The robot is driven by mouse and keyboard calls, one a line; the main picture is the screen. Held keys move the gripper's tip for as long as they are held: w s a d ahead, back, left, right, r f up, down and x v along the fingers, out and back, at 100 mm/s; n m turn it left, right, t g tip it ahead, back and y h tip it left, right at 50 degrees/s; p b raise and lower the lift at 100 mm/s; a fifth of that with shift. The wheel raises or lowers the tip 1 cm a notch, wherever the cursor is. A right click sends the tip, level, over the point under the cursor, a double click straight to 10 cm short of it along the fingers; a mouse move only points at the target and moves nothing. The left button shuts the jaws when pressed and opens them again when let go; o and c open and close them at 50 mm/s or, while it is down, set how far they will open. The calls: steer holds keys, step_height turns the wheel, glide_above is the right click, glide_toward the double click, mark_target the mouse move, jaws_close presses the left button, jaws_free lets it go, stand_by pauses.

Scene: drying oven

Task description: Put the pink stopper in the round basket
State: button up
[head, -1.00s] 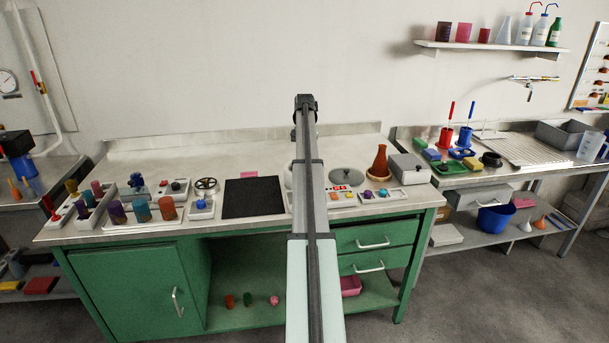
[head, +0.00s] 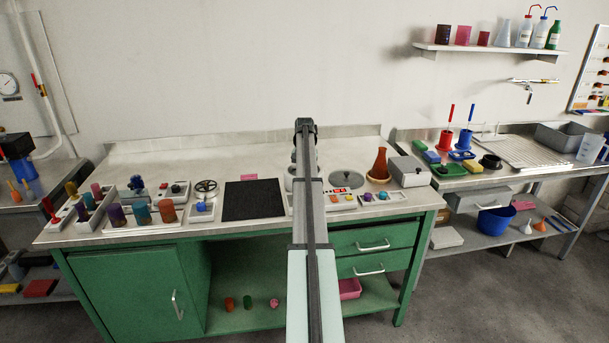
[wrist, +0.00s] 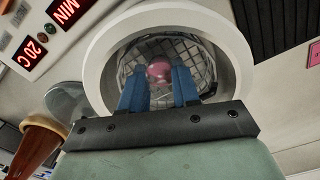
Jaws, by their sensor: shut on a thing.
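My gripper (wrist: 160,78) has two blue fingers shut on the pink stopper (wrist: 158,69), which shows between the fingertips in the wrist view. Behind them is the round wire-mesh basket (wrist: 205,66), inside a thick white ring (wrist: 96,58). The stopper lines up with the basket's opening in this view. I cannot tell how far inside it is, or whether it touches the mesh. In the head view my own arm hides the gripper, the stopper and most of the basket.
A red-lit display panel (wrist: 48,35) and a brown flask (wrist: 35,148) are close by at left in the wrist view. The head view shows a black mat (head: 253,198) left of my arm and a grey box (head: 409,170) at right. The bench's back is mostly clear.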

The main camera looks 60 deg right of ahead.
steer(key=o, duration=1)
steer(key=shift+f, duration=0.1)
step_height(320, 180, up, 12)
steer(key=shift+r, duration=0.15)
